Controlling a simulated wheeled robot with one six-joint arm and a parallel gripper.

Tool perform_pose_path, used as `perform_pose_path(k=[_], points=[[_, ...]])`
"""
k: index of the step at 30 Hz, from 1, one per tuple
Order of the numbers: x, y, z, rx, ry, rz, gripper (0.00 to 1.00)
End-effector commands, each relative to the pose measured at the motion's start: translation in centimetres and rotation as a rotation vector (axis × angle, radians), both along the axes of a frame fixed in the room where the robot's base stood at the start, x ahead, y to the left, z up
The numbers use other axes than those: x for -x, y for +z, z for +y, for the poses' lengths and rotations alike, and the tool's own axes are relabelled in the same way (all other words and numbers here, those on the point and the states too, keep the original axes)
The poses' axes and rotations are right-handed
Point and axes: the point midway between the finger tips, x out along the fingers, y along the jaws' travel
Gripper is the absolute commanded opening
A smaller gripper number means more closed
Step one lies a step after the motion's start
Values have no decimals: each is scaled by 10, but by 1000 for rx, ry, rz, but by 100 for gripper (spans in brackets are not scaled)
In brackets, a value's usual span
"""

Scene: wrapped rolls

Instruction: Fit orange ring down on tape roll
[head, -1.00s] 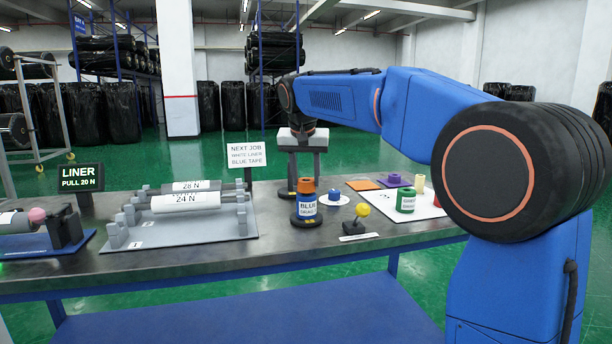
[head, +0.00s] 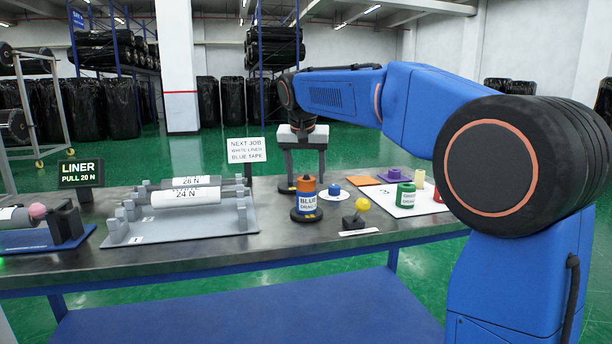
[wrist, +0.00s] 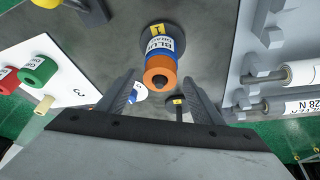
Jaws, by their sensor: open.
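The orange ring (head: 307,184) sits at the top of the blue tape roll (head: 306,209), which stands upright on a round black base. I cannot tell whether the ring is fully seated. My gripper (head: 305,172) points down behind the roll in the head view. In the wrist view my gripper (wrist: 160,93) is open and empty, its fingers apart to either side of the ring's near end.
A yellow-knobbed lever (head: 361,205) and a small blue piece on a white disc (head: 334,191) stand close to the roll. A grey roller rack (head: 232,224) is left, and a sign (head: 246,150) stands behind.

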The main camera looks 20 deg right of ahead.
Motion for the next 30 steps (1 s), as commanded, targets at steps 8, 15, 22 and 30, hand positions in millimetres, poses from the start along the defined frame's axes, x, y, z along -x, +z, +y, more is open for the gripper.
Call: perform_pose_path(k=[8, 15, 22, 30], points=[[16, 43, 7, -1, 1, -3, 61], [33, 88, 14, -1, 1, -3, 61], [48, 127, 20, -1, 1, -3, 61], [58, 153, 24, 0, 0, -1, 61]])
